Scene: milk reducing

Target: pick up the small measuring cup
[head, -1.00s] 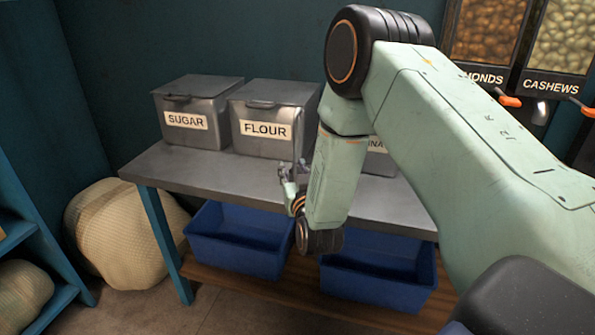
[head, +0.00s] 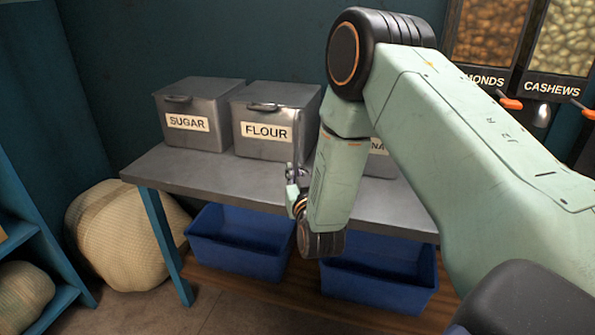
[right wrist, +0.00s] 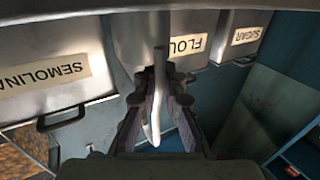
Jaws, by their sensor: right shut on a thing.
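The small measuring cup (right wrist: 154,122) shows in the right wrist view as a pale metal piece with a long narrow handle. Its handle runs between the two dark fingers of my right gripper (right wrist: 159,90), which is shut on it. The wider silvery part lies toward the top of that view, in front of the flour bin. In the head view my right gripper (head: 292,174) is small, above the table's front part, in front of the flour bin. The cup cannot be made out clearly there. My left gripper is not in view.
Metal bins for sugar (head: 190,140) and flour (head: 262,148) stand along the back of the grey table (head: 175,170); the semolina bin (right wrist: 50,75) is partly behind my arm. Blue tubs (head: 238,255) sit below. Nut dispensers (head: 555,85) hang at right.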

